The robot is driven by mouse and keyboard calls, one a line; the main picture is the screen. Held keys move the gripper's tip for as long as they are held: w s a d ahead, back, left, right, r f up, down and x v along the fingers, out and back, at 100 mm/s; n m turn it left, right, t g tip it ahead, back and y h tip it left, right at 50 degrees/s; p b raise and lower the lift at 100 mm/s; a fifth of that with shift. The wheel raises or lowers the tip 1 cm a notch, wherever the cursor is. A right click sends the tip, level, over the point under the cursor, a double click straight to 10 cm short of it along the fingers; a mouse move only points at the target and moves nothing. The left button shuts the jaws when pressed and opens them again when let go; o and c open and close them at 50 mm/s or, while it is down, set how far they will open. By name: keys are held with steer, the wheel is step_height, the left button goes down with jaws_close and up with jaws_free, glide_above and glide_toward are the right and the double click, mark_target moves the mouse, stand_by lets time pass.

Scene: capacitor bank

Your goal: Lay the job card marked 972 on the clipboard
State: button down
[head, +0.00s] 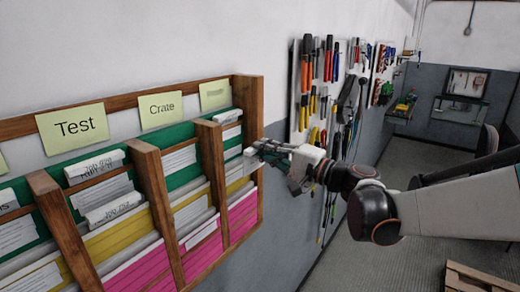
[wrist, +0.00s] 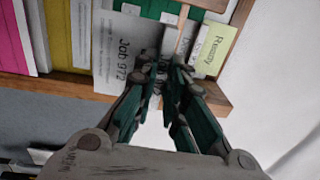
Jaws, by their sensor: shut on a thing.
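The job card marked 972 (wrist: 118,50) is a grey-white sheet with "Job 972" printed on it, and it shows in the wrist view beside my fingers. My gripper (wrist: 165,66) is shut on the edge of this card, and its fingertips cover part of it. In the head view my gripper (head: 268,152) is at the right end of the wall rack, by its last slot. The card is still close against the rack's folders; I cannot tell whether it is clear of the slot. I do not see a clipboard in either view.
The wooden rack (head: 150,172) holds coloured folders and papers behind upright dividers. Other job cards (head: 95,166) stick up in a left slot, their print hard to read. A "Ready" label (wrist: 208,48) is near my fingers. Tools hang on a board (head: 325,85) behind my gripper.

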steer(key=shift+r+v, duration=0.1)
steer(key=shift+v, duration=0.9)
steer(key=shift+r+v, duration=0.15)
steer(key=shift+v, duration=0.9)
